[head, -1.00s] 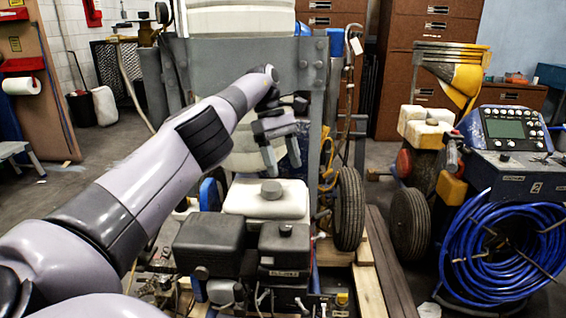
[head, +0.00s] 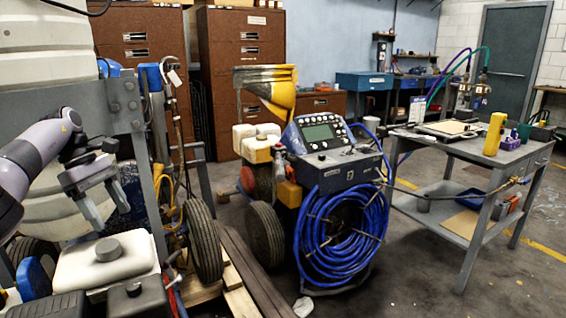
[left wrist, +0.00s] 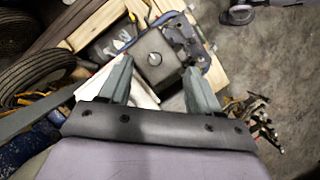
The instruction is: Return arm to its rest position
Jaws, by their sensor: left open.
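My left arm (head: 30,160) comes in from the left edge in the head view and reaches over the line striper. My left gripper (head: 110,212) is open and empty, with its fingers pointing down above the white tank with a grey cap (head: 108,262). In the left wrist view the open left gripper (left wrist: 158,64) has its two fingers apart above the machine's dark engine parts (left wrist: 155,52), with nothing held between them. I cannot tell the exact height of the fingers above the machine. My right gripper is not in view.
A striper with a coiled blue hose (head: 342,232) stands in the middle. A grey work table (head: 470,150) is at the right. Black wheels (head: 204,242) and wooden planks (head: 250,275) lie beside the machine. Open floor (head: 400,285) shows at the front right.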

